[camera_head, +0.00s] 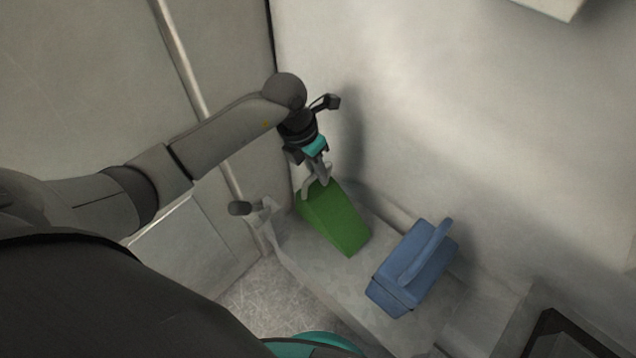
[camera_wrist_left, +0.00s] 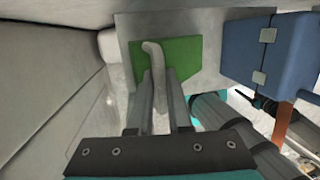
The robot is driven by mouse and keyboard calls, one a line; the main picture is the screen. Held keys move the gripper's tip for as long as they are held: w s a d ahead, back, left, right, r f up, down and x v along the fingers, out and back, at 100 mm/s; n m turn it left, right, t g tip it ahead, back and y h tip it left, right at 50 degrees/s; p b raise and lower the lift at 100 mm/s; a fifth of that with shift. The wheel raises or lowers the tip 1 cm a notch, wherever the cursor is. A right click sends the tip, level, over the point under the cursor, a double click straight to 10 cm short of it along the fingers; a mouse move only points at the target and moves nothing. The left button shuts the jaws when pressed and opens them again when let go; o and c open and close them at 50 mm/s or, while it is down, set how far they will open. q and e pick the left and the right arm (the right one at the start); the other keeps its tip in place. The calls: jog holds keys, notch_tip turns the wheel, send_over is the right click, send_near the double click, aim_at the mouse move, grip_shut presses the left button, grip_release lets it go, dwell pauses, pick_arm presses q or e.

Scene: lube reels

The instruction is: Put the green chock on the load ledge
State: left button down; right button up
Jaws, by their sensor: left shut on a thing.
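The green chock (camera_head: 338,222) is a wedge with a pale grey handle at its upper end. It is over the left part of a grey ledge (camera_head: 318,268); I cannot tell whether it rests there or hangs just above. My left gripper (camera_head: 320,178) is shut on the chock's handle from above. In the left wrist view the grey handle stands between the two fingers (camera_wrist_left: 158,85), with the green chock (camera_wrist_left: 182,57) beyond them. My right gripper is not in view.
A blue case (camera_head: 410,268) with a raised handle stands on the ledge right of the chock, with a small gap between. A pale wall (camera_head: 450,110) rises behind. A dark-topped box (camera_head: 560,335) is at lower right.

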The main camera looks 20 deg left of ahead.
aim_at(320, 188)
pick_arm(q)
jog(key=x, duration=0.2)
jog(key=a+b+x, duration=0.1)
jog(key=x, duration=0.1)
jog(key=shift+s+d+f, duration=0.1)
jog(key=shift+s+f, duration=0.05)
jog(key=shift+s, duration=0.05)
jog(key=c, duration=1.3)
grip_release()
jog(key=shift+s+f, duration=0.1)
jog(key=o, duration=0.5)
jog(key=shift+c, duration=0.2)
jog(key=p+v, duration=0.2)
jog(key=v, duration=1)
jog(key=shift+p, duration=0.3)
